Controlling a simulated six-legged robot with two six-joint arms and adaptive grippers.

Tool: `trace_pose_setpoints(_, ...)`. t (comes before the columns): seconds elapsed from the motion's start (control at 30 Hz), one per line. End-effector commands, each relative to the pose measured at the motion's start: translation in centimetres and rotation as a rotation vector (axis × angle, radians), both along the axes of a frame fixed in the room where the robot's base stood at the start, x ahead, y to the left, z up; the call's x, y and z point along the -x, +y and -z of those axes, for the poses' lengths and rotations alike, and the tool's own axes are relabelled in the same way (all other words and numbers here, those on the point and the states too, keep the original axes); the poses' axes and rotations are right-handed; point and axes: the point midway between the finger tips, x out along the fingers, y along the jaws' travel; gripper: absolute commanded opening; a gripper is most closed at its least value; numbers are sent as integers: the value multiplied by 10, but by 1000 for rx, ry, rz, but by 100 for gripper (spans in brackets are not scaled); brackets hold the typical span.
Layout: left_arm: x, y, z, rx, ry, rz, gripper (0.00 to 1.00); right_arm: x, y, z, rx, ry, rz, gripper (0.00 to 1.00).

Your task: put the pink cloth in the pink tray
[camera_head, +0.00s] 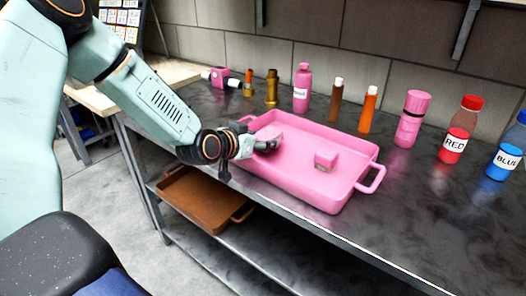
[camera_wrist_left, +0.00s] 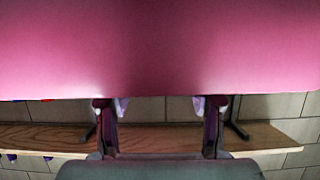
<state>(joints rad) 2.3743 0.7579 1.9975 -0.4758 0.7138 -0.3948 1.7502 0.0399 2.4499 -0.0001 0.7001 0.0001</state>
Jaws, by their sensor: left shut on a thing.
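The pink tray (camera_head: 341,196) with two side handles stands on the dark metal bench. My left gripper (camera_head: 266,146) is over the left part of the tray, low near its floor. It is shut on a pink thing, which I take to be the pink cloth (camera_head: 270,134), though it blends with the tray behind it. I cannot tell whether the cloth touches the tray floor. My right gripper is not in view.
A small pink block (camera_head: 326,160) lies inside the tray. Behind it stand a pink bottle (camera_head: 302,90), an orange bottle (camera_head: 368,110), a pink flask (camera_head: 411,120) and the RED (camera_head: 455,142) and BLUE (camera_head: 503,160) bottles. A brown tray (camera_head: 200,197) is on the shelf below.

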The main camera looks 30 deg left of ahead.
Motion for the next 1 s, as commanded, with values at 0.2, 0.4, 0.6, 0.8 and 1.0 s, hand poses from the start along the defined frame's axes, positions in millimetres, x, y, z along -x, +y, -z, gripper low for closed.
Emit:
trace_pose_setpoints(0.2,0,-2,27,-2,1,2,29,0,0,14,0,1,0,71)
trace_pose_setpoints(0.4,1,-3,26,-1,1,1,29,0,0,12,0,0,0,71)
trace_pose_setpoints(0.6,1,-3,32,-1,3,1,29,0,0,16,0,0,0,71)
trace_pose_setpoints(0.8,2,-3,39,2,9,2,29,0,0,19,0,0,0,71)
trace_pose_setpoints(1.0,4,-4,44,7,18,3,57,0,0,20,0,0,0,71)
